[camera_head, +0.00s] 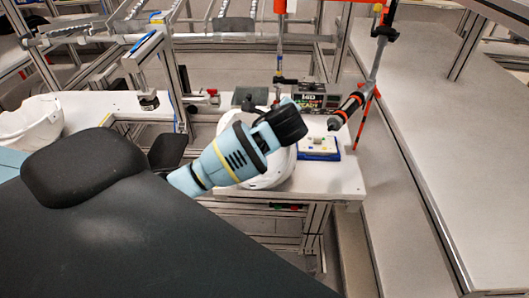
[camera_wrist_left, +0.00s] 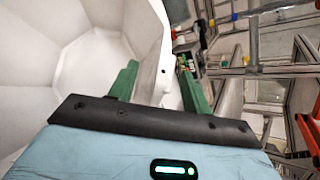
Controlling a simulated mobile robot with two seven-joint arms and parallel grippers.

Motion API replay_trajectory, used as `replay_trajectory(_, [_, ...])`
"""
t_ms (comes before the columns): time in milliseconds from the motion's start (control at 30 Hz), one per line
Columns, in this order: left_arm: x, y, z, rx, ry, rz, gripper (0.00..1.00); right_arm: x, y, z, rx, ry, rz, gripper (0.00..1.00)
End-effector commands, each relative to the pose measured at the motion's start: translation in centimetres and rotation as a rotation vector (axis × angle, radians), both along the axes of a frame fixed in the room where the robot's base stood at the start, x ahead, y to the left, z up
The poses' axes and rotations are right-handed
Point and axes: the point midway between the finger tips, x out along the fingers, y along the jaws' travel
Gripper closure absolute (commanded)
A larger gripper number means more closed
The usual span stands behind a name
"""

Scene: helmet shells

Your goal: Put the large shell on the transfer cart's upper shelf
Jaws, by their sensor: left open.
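A white shell (camera_head: 272,172) stands on the white worktop (camera_head: 345,178), partly hidden behind my left arm. A second white shell (camera_head: 30,125) lies at the far left; I cannot tell for sure which is larger. In the left wrist view the faceted white inside of a shell (camera_wrist_left: 95,45) fills the left side. My left gripper (camera_wrist_left: 158,68) is open, its green fingers around the shell's edge, one on the inner side and one beyond the rim. Contact is not clear. In the head view its fingers are hidden. My right gripper is out of view. I cannot identify the transfer cart with certainty.
A blue and white box (camera_head: 319,148) sits on the worktop right of the shell. An orange and black tool (camera_head: 347,110) hangs above it. A long bare grey surface (camera_head: 455,125) runs along the right. Metal frames and rails (camera_head: 190,40) stand behind.

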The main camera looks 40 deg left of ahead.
Motion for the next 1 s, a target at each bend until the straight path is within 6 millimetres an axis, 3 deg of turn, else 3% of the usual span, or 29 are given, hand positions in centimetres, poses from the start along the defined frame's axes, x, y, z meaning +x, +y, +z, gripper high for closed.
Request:
replay_trajectory(333, [0.40, 0.36, -0.31, 0.000, -0.001, 0.000, 0.52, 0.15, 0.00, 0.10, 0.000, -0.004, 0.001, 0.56])
replay_trajectory(700, [0.39, 0.34, -0.31, -0.001, -0.001, 0.001, 1.00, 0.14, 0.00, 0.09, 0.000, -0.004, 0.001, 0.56])
replay_trajectory(1000, [0.41, 0.35, -0.21, 0.000, -0.004, 0.000, 1.00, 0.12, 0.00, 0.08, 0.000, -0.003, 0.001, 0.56])
